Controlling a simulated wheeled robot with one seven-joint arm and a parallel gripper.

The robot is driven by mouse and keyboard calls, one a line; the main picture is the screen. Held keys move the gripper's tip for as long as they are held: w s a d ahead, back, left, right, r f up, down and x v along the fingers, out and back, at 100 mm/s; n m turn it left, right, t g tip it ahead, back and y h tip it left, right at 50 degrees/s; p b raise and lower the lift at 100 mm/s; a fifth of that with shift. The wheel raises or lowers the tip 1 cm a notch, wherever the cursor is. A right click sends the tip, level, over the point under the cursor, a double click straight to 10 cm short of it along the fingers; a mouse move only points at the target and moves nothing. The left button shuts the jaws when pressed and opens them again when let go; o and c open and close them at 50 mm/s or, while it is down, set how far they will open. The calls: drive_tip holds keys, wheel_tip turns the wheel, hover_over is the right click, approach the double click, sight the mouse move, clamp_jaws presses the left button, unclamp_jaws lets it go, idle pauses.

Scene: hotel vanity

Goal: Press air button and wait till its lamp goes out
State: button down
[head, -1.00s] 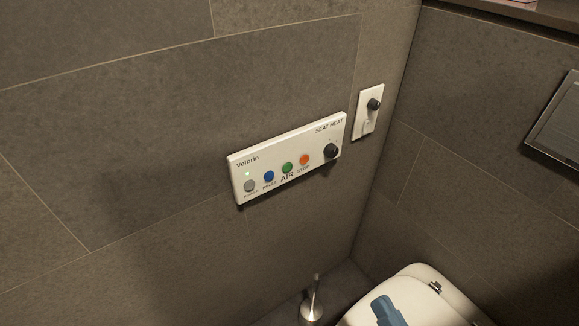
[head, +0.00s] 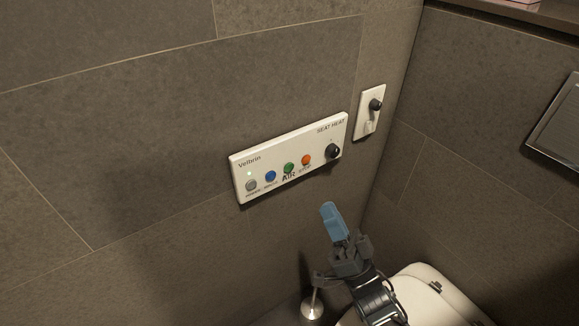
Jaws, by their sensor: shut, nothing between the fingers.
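The white control panel (head: 290,158) is on the tiled wall. Its green button (head: 289,168) sits above the label AIR. To its left are a blue button (head: 271,176) and a grey button (head: 251,185); to its right is an orange button (head: 306,160). A small green lamp (head: 250,173) is lit above the grey button; no lit lamp shows by the green button. My gripper (head: 329,208) has blue fingers, shut and empty, pointing up below the panel's right part. It is apart from the panel in the picture.
A black SEAT HEAT knob (head: 332,151) is at the panel's right end. A white wall plate with a dark knob (head: 376,105) is further right. A white toilet lid (head: 428,292) and a brush holder (head: 312,305) are below. The wall left of the panel is bare.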

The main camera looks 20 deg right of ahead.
sight(289, 167)
drive_tip(key=shift+w+r+y, duration=0.35)
drive_tip(key=shift+w+y, duration=0.25)
drive_tip(key=shift+w, duration=0.25)
drive_tip(key=shift+w, duration=0.1)
drive_tip(key=w+a+b, duration=0.1)
drive_tip(key=w+b, duration=0.2)
drive_tip(key=w, duration=0.5)
drive_tip(key=shift+w+a+b, duration=0.2)
drive_tip(key=shift+a+b, duration=0.15)
drive_tip(key=shift+b, duration=0.05)
drive_tip(key=shift+w, duration=0.1)
idle(1.4)
drive_tip(key=shift+w+b, duration=0.3)
drive_tip(key=shift+b, duration=0.15)
